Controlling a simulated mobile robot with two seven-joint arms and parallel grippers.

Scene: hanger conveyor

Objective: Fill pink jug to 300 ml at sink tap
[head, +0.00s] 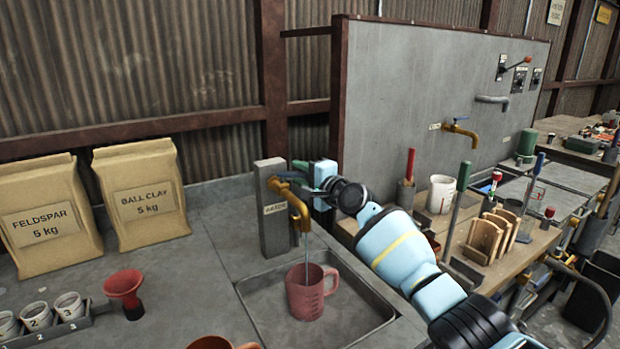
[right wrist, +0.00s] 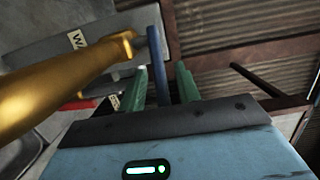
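The pink jug (head: 311,291) stands upright in the sink (head: 357,315), under the spout of the brass tap (head: 296,204). A thin stream of water (head: 307,258) runs from the spout into the jug. The water level inside cannot be read. My right gripper (head: 296,172) is at the top of the tap. In the right wrist view, its green fingers (right wrist: 163,84) stand on either side of the blue tap lever (right wrist: 157,62), with narrow gaps showing, so it looks open around the lever. The brass tap (right wrist: 65,88) fills the left of that view. My left gripper is out of view.
Feldspar (head: 47,216) and ball clay (head: 140,193) bags stand at the back left. A red funnel (head: 125,289) and a rack of numbered cups (head: 52,322) are at front left. An orange-brown vessel (head: 212,343) is cut off at the bottom edge. A wooden bench (head: 520,252) with tools is at right.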

